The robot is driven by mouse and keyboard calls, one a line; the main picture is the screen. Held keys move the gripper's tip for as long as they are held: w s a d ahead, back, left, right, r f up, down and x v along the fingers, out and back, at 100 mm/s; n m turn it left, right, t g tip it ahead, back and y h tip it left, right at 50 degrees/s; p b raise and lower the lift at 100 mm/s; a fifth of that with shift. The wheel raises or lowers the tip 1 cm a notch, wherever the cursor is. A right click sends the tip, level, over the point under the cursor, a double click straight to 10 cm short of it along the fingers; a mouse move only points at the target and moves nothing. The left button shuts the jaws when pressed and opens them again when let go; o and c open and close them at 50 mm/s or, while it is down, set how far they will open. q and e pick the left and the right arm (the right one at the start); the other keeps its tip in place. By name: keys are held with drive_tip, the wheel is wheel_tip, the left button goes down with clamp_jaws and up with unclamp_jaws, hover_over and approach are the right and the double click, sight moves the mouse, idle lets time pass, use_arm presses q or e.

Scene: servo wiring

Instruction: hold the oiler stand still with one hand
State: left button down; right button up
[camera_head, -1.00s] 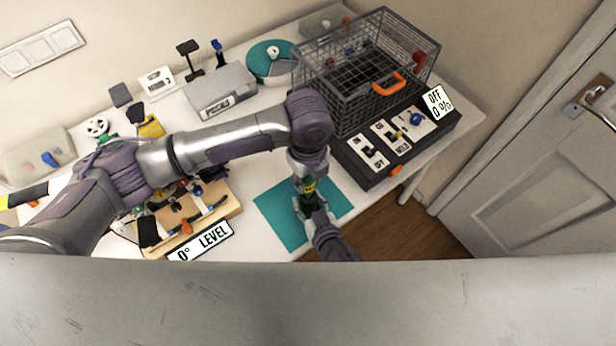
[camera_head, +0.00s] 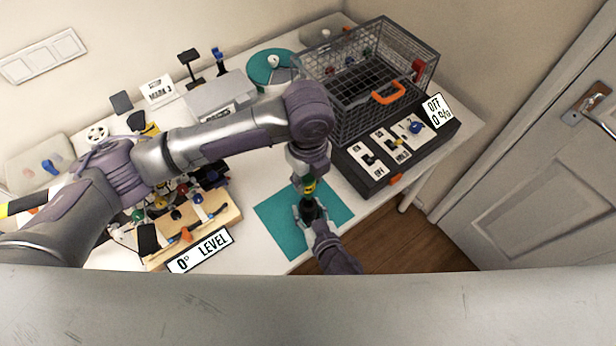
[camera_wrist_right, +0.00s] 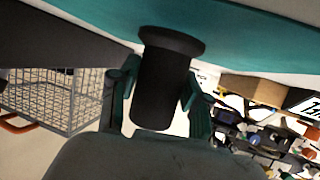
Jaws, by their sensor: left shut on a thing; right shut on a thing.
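The oiler stand, a black cylinder with a wider flange (camera_wrist_right: 160,85), shows in the right wrist view against the teal mat (camera_wrist_right: 250,35). In the head view the dark stand (camera_head: 311,209) is over the teal mat (camera_head: 275,218), partly covered by my grippers. My right gripper (camera_head: 312,214) is shut on the stand, with a finger on each side of it in the wrist view. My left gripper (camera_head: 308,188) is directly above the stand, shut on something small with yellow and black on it. Its fingertips and the exact contact are hard to make out.
A black switch box (camera_head: 385,158) and a wire basket (camera_head: 370,75) with an orange handle stand right of the mat. A wooden board (camera_head: 200,232) with parts and a "0° LEVEL" sign (camera_head: 200,250) lie to the left. Bare white table shows around the mat.

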drive_tip(key=o, duration=1.3)
drive_tip(key=shift+c, duration=0.2)
drive_tip(key=v, duration=1.2)
